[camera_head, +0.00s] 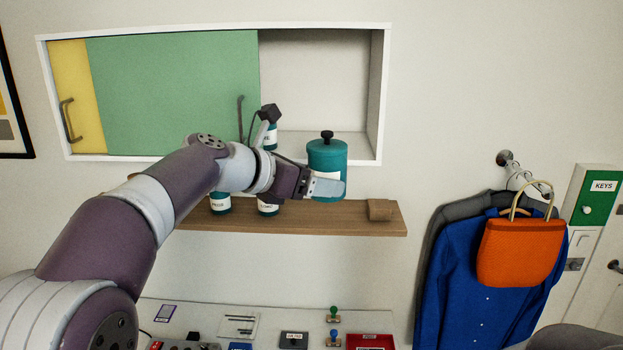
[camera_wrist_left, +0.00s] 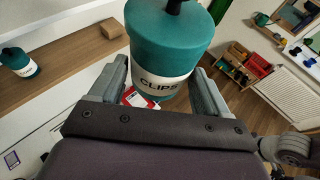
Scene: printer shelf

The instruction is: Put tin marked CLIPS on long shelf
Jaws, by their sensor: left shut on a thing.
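A teal tin (camera_head: 328,156) with a black knob on its lid is held by my left gripper (camera_head: 318,186). In the left wrist view the tin (camera_wrist_left: 170,38) stands between the two fingers (camera_wrist_left: 160,90), and its white label reads CLIPS. The gripper is shut on it. In the head view the tin is upright, in front of the wall cabinet's lower right part. The long wooden shelf (camera_head: 310,221) runs below it; the tin's bottom appears above the shelf's surface. The shelf also shows in the left wrist view (camera_wrist_left: 60,72). My right gripper is not in view.
Teal tins (camera_head: 220,204) stand on the shelf's left and middle, partly behind my arm. A small wooden block (camera_head: 380,210) sits near its right end. Another teal tin (camera_head: 271,138) is by the cabinet's open compartment (camera_head: 320,80). Shelf space between middle and block looks free.

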